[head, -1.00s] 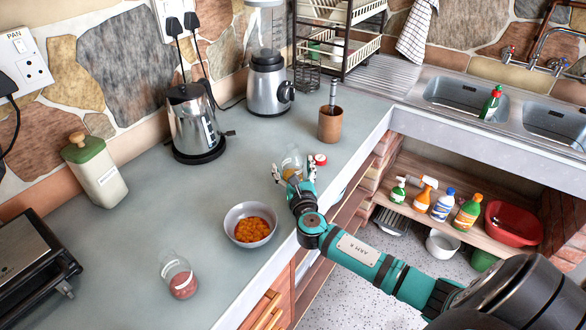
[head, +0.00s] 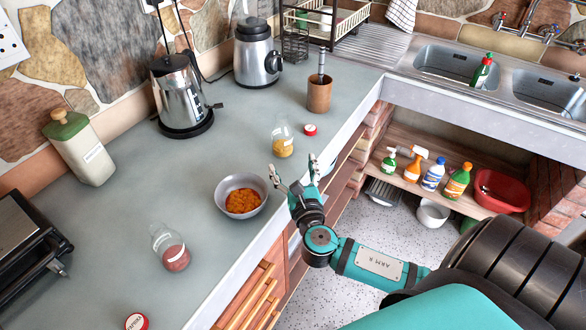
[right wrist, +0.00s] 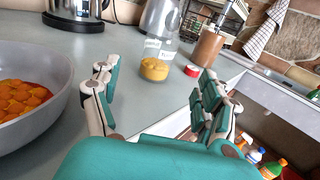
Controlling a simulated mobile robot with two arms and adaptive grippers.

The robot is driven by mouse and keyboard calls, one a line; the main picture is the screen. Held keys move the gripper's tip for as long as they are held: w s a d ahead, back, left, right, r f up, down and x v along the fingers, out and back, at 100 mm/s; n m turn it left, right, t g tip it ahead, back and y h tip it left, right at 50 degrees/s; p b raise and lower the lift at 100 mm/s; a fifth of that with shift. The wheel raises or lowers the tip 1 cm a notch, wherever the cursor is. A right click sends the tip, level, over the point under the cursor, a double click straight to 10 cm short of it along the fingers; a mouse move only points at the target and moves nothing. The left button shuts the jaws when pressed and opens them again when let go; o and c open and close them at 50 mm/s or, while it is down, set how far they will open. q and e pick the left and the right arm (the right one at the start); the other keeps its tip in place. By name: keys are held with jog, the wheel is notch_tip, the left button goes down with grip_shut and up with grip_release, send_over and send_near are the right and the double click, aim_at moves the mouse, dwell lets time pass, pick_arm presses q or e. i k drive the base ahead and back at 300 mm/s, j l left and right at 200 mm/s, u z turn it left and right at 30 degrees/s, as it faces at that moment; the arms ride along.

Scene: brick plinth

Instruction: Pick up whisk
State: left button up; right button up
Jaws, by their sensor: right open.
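A thin metal handle (head: 321,64) stands upright in a brown wooden pot (head: 319,95) at the back of the counter. The pot hides its lower end, so I cannot tell for sure that it is the whisk. The pot also shows in the right wrist view (right wrist: 206,48). My right gripper (head: 294,170) is open and empty near the counter's front edge. It is apart from the pot and nearer the front. Its spread fingers also show in the right wrist view (right wrist: 156,88). My left gripper is not in view.
A glass jar with yellow contents (head: 283,140) and a red lid (head: 310,130) stand between gripper and pot. A bowl of orange food (head: 242,196) is left of the gripper. A kettle (head: 183,97) and blender (head: 256,54) stand behind. The sink (head: 446,64) is at right.

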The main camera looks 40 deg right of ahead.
aim_at(322, 46)
jog(key=z, duration=1.3)
